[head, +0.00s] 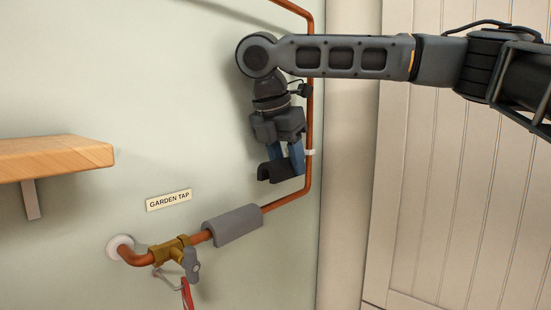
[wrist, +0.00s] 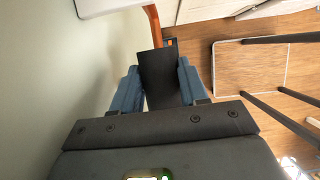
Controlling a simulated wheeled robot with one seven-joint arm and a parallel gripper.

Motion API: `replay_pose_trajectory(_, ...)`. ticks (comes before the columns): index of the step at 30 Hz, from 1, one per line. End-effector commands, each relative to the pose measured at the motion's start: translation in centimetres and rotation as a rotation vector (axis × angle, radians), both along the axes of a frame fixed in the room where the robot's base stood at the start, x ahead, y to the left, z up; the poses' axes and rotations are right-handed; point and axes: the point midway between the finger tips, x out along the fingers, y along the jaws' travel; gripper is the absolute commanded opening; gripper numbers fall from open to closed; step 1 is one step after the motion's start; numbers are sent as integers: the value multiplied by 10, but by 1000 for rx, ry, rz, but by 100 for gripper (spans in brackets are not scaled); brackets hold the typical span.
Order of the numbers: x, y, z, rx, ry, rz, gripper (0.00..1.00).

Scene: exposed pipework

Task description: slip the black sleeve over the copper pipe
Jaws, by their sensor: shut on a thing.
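The black sleeve (head: 272,172) is held in my gripper (head: 284,157), whose blue fingers point down. In the head view it sits above the sloping lower run of the copper pipe (head: 284,199), with a visible gap. Its underside looks hollowed. In the wrist view the black sleeve (wrist: 158,78) fills the space between the blue fingers of my gripper (wrist: 160,85), and a short piece of copper pipe (wrist: 153,27) shows beyond it. The pipe's upright run (head: 310,125) passes just right of my gripper, behind my arm.
A grey sleeve (head: 232,226) covers part of the lower pipe. Left of it are a brass valve (head: 171,250) with a red tag (head: 187,293) and a "GARDEN TAP" label (head: 169,200). A white clip (head: 309,152) holds the upright run. A wooden shelf (head: 55,157) juts out at left.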

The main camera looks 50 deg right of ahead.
Motion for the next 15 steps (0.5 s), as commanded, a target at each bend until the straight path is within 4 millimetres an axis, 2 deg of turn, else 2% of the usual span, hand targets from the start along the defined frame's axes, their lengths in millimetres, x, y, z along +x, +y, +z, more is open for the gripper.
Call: replay_pose_trajectory(15,0,0,-12,0,0,0,15)
